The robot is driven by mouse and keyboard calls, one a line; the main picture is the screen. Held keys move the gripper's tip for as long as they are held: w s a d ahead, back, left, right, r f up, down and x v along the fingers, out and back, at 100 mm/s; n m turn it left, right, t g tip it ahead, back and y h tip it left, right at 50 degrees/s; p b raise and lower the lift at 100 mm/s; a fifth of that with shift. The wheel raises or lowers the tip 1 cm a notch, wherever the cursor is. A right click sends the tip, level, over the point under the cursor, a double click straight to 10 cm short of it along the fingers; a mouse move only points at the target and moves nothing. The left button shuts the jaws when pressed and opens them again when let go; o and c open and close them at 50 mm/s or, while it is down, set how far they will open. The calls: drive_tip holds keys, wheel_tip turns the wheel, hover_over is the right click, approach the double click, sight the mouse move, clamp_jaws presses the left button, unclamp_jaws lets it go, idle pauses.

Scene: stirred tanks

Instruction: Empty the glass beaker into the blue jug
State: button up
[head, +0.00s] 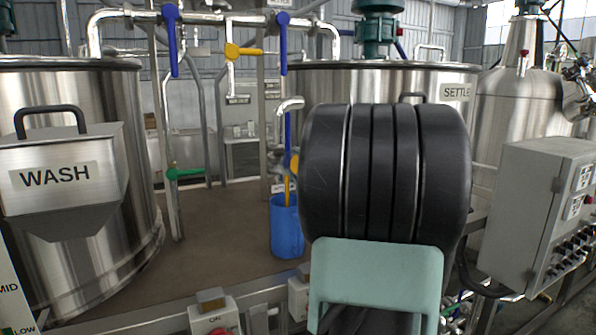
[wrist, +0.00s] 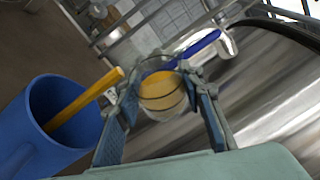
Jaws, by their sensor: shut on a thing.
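My gripper (wrist: 161,100) is shut on the glass beaker (wrist: 162,66), with one finger on each side of it. The beaker is clear and holds amber liquid; how far it is tilted I cannot tell. The blue jug (head: 286,232) stands below the pipe spout in the head view. In the wrist view the jug (wrist: 22,125) is at the left, open towards the camera, apart from the beaker.
The WASH tank (head: 75,110) stands left, the SETTLE tank (head: 400,78) behind my arm. Pipes with a blue lever (head: 283,45) and a yellow lever (head: 243,51) rise above the jug. A grey control box (head: 530,215) is at the right.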

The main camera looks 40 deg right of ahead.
drive_tip(key=shift+a+n+t+y+b, duration=0.15)
drive_tip(key=shift+n+t+b, duration=0.3)
drive_tip(key=shift+b, duration=1.2)
drive_tip(key=shift+n+t+y+b, duration=0.15)
drive_tip(key=shift+n+b, duration=0.5)
drive_tip(key=shift+b, duration=1)
drive_tip(key=shift+s+a+r+n+t+y+b, duration=0.2)
drive_tip(key=shift+n+b, duration=0.55)
drive_tip(key=shift+b, duration=0.85)
drive_tip(key=shift+w+a+r+n+t+y+b, duration=0.15)
drive_tip(key=shift+r+n+t+y+b, duration=0.15)
drive_tip(key=shift+n+b, duration=0.9)
drive_tip(key=shift+s+a+r+n+t+y+b, duration=0.1)
drive_tip(key=shift+a+r+n+t+y+b, duration=0.2)
drive_tip(key=shift+b, duration=1.65)
drive_tip(key=shift+d+n+b, duration=0.1)
drive_tip(key=shift+n+b, duration=0.15)
drive_tip(key=shift+b, duration=0.15)
